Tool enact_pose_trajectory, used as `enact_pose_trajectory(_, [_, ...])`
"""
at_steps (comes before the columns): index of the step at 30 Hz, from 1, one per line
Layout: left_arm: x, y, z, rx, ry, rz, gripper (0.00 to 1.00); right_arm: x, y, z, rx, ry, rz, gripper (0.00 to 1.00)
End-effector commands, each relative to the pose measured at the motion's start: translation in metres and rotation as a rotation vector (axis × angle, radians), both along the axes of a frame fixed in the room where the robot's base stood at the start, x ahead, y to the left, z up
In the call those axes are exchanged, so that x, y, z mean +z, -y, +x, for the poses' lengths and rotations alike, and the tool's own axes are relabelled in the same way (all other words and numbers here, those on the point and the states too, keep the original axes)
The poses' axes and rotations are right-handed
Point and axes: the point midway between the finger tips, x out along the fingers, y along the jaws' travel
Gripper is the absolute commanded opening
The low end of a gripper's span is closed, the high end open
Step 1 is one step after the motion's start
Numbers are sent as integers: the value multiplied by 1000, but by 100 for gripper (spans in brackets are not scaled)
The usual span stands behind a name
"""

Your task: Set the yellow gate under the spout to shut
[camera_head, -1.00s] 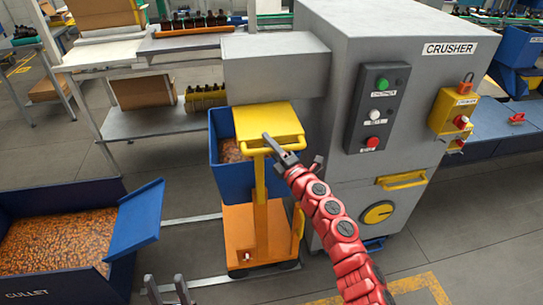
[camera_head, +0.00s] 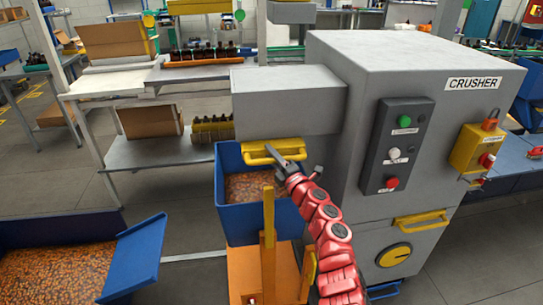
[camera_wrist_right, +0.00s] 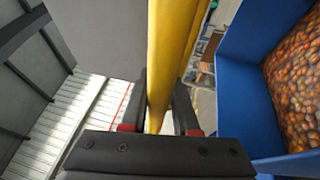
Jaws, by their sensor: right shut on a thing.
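The yellow gate (camera_head: 272,148) sits under the grey spout (camera_head: 287,100) of the crusher (camera_head: 350,60). Only its front strip and bar handle show; the rest is hidden beneath the spout. My right gripper (camera_head: 281,158) is shut on the handle at the gate's front. In the right wrist view the yellow bar (camera_wrist_right: 168,60) runs between my right fingers (camera_wrist_right: 158,110). My left gripper is out of view.
A blue bin (camera_head: 250,215) with amber cullet stands below the gate on an orange cart (camera_head: 245,270). A blue cullet container (camera_head: 140,250) is at left. A button panel (camera_head: 398,145) and a yellow switch box (camera_head: 475,148) are on the crusher.

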Motion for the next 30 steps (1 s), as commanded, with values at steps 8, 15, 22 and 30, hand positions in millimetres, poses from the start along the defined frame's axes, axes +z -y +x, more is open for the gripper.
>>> enact_pose_trajectory(8, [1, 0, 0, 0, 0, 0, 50, 9, 2, 1, -6, 11, 6, 50])
enact_pose_trajectory(15, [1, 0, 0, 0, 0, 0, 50, 6, 1, 1, -4, 6, 4, 55])
enact_pose_trajectory(22, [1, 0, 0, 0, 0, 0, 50, 1, 8, -7, -9, 5, -1, 55])
enact_pose_trajectory(30, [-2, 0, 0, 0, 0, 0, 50, -7, 26, -40, -7, 5, -4, 55])
